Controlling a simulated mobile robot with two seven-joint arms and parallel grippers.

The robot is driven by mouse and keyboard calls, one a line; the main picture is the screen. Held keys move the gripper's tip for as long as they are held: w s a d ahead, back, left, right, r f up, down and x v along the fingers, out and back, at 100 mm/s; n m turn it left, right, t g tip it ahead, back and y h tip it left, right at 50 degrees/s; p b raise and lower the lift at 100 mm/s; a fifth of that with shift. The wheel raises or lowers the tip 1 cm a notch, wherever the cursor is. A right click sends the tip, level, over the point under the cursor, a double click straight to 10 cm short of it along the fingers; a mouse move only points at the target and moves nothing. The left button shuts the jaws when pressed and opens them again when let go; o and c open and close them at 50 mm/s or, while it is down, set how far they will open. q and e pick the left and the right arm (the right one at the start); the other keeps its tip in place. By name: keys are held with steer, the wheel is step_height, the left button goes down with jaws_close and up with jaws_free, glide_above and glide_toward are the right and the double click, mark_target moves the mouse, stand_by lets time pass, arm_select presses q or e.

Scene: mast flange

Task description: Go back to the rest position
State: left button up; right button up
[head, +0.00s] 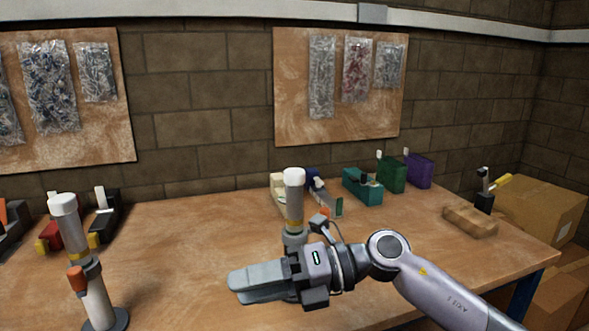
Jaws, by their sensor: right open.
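My right gripper (240,284) reaches in from the lower right over the wooden table, with its fingers pointing left. It is open, and I see nothing between its fingers. A grey mast with a white cap (293,192) stands just behind it; the gripper hides its lower part. I cannot tell whether the two touch. An orange piece (325,213) shows beside this mast. Another white-capped mast (68,222) with a yellow band and an orange knob (77,279) stands at the front left, apart from the gripper. My left gripper is out of view.
Red and black bins (68,227) stand at the back left. Teal (361,188), green and purple bins stand at the back right. A wooden block (470,221) and a small black-and-yellow device lie near the right edge. Cardboard boxes (545,210) are beyond. The wooden table (190,240) is clear between the masts.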

steer(key=d+f+m+t+h, duration=0.2)
steer(key=d+f+m+t, duration=0.3)
steer(key=m, duration=0.5)
steer(key=d+f+m+t+h+p, duration=0.1)
steer(key=d+f+m+t, duration=0.3)
steer(key=m+t, duration=0.5)
steer(key=d+f+m+t+h, duration=0.2)
steer(key=d+f+m+t, duration=0.25)
steer(key=m, duration=0.55)
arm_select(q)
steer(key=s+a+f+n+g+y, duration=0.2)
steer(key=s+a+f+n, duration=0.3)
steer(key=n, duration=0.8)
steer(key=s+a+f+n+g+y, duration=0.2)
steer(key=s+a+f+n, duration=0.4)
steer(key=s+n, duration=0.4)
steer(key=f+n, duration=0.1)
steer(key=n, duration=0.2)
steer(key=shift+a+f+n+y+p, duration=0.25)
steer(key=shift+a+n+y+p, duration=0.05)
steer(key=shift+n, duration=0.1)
arm_select(e)
steer(key=s+d+f+m+g+h, duration=0.3)
steer(key=s+d+f+m+h, duration=0.1)
steer(key=s+f, duration=0.4)
steer(key=s+d+f+m+g+h, duration=0.3)
steer(key=s+d+f+m, duration=0.4)
steer(key=f, duration=0.5)
steer(key=shift+s+d+h, duration=0.7)
steer(key=shift+h, duration=0.1)
